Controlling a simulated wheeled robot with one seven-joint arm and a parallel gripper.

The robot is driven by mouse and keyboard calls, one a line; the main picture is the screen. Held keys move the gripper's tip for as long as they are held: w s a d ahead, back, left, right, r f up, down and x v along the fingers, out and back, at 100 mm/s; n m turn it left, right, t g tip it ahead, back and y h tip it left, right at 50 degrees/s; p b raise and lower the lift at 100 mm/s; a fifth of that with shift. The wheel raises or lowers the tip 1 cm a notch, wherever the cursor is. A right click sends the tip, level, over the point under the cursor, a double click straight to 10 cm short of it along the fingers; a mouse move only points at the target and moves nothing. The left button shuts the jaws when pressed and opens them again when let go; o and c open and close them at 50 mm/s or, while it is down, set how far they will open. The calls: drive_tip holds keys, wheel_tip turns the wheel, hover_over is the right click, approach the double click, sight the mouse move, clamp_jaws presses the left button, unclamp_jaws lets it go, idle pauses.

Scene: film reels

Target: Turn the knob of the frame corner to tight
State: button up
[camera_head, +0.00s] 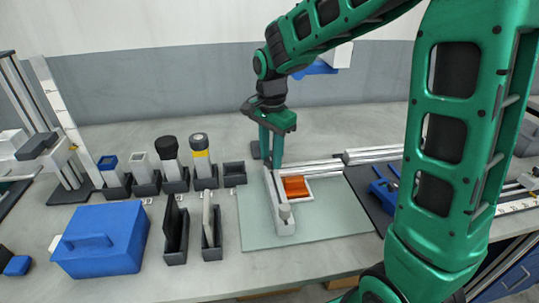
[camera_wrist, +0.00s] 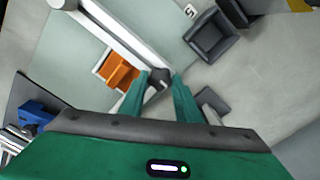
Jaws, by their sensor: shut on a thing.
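The frame corner is a pair of pale profile bars (camera_head: 279,200) meeting on a light green mat (camera_head: 330,225). A dark knob (camera_wrist: 158,76) sits at the end of the long pale bar (camera_wrist: 115,38) in the wrist view. My gripper (camera_wrist: 160,82) is shut on this knob, with one green finger on each side. In the head view my gripper (camera_head: 272,163) points down at the far end of the bar and hides the knob. Its marking cannot be read. An orange block (camera_head: 295,187) in a white holder lies inside the corner, also seen in the wrist view (camera_wrist: 117,71).
A blue box (camera_head: 102,240) stands at the front left. Dark holders with tools, including a yellow-banded cylinder (camera_head: 203,160), stand left of the mat. An empty dark holder (camera_head: 234,173) is close to my gripper. Blue clamps (camera_head: 384,192) lie on the right.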

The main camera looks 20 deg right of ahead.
sight(270, 160)
drive_tip(key=shift+w+a+r, duration=0.1)
drive_tip(key=shift+w, duration=0.1)
drive_tip(key=o, duration=1.1)
drive_tip(key=shift+c, duration=0.2)
drive_tip(key=shift+s, duration=0.1)
wheel_tip(270, 160, up, 11)
drive_tip(key=shift+f, duration=0.2)
